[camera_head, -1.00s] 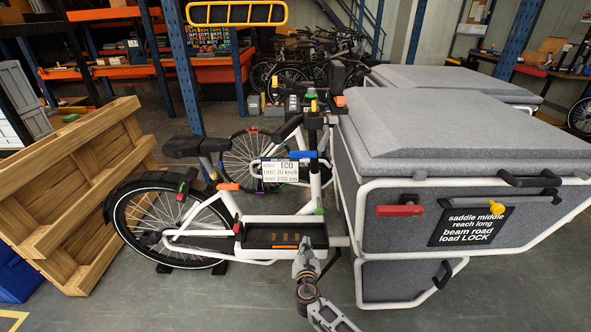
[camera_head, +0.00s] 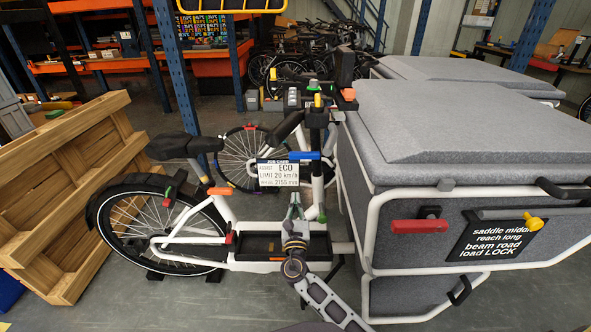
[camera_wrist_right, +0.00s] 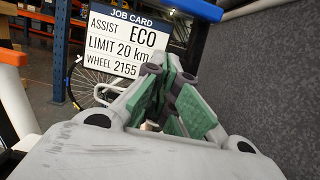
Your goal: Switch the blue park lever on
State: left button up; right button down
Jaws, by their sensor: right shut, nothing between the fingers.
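The blue lever (camera_head: 305,156) is a short, roughly level bar on the bike's upright post in the head view, just right of the job card (camera_head: 278,174). My right gripper (camera_head: 296,200) is below the lever and card, in front of the white frame, apart from the lever in the picture. In the wrist view its green-padded fingers (camera_wrist_right: 168,85) are shut and empty, with the job card (camera_wrist_right: 127,40) behind them. My left gripper is not in view.
The grey cargo box (camera_head: 445,130) with a red handle (camera_head: 418,226) stands close on the right. An orange lever (camera_head: 219,191) and black tray (camera_head: 262,245) are on the bike. A wooden pallet (camera_head: 60,185) leans at left. Bare floor lies in front.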

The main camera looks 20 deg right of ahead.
aim_at(304, 154)
jog(key=shift+w, duration=0.15)
jog(key=shift+b+x, duration=0.75)
jog(key=shift+x, duration=4.1)
jog(key=shift+r, duration=1.25)
jog(key=shift+r+p, duration=0.35)
jog(key=shift+r, duration=0.4)
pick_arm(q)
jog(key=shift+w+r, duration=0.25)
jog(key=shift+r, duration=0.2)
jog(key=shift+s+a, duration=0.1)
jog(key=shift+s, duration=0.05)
pick_arm(e)
jog(key=shift+r, duration=0.15)
